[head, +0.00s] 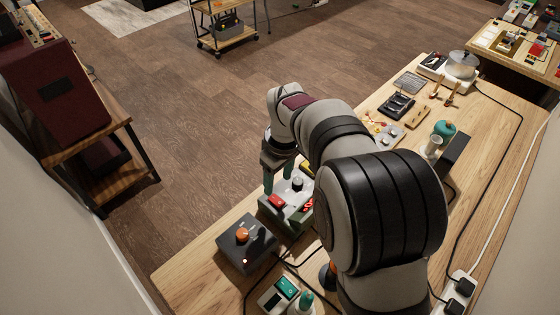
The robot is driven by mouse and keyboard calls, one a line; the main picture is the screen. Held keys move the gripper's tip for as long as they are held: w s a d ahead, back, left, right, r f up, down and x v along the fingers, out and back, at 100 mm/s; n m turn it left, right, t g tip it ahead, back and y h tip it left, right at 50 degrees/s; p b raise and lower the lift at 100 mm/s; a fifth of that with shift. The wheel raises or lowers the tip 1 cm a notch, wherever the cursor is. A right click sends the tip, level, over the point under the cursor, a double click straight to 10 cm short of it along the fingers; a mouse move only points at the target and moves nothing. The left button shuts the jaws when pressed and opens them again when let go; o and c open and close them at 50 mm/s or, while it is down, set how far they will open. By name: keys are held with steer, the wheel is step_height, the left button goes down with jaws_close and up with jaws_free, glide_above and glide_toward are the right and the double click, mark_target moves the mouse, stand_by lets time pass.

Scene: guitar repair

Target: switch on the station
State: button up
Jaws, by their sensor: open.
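My arm hides the box's right side.
A dark box (235,253) with an orange knob and small red light stands at the front left. A small meter with a green screen (287,287) lies near it. Cables cross the wooden bench (190,277). A teal bottle (444,130) and tools lie beyond my arm.

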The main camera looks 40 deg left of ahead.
step_height(320, 180, up, 8)
steer(key=shift+d+r, duration=0.15)
steer(key=shift+d, duration=0.3)
steer(key=s+d+r+m, duration=0.15)
steer(key=d+m, duration=0.55)
steer(key=d, duration=0.7)
steer(key=s+d+r+m, duration=0.1)
steer(key=d+r+m, duration=0.2)
steer(key=d+m, duration=0.7)
steer(key=s+d+f+m, duration=0.4)
steer(key=s+d+m, duration=0.2)
steer(key=s+d, duration=0.4)
steer(key=shift+s+d+f+m+y, duration=0.15)
steer(key=shift+s+d+m+y, duration=0.2)
steer(key=shift+d, duration=0.55)
